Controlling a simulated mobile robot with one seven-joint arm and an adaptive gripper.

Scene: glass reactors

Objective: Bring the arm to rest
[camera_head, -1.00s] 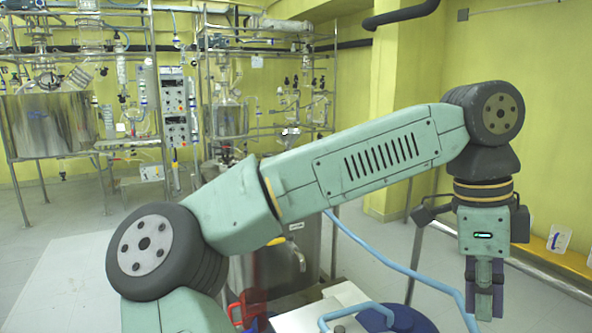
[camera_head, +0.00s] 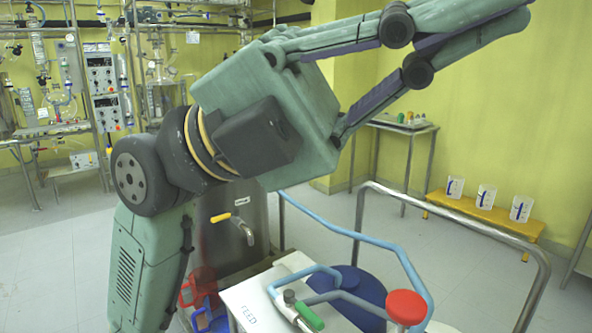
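My gripper (camera_head: 505,22) is raised large and close to the camera, its fingers pointing to the upper right. The two fingers meet near their tips and the gripper looks shut, with nothing seen between them. The green gripper body and dark wrist of my arm (camera_head: 155,178) fill the centre and left of the view. The arm is bent, with a lower link upright at the left. The gripper stands in the air, in front of the yellow wall.
Below the gripper are a white lid-like top (camera_head: 262,292), a blue drum (camera_head: 352,290), a red knob (camera_head: 406,307) and a metal rail (camera_head: 455,212). A yellow bench (camera_head: 470,210) with several beakers, a side table (camera_head: 400,125) and glass reactor racks (camera_head: 120,75) stand behind.

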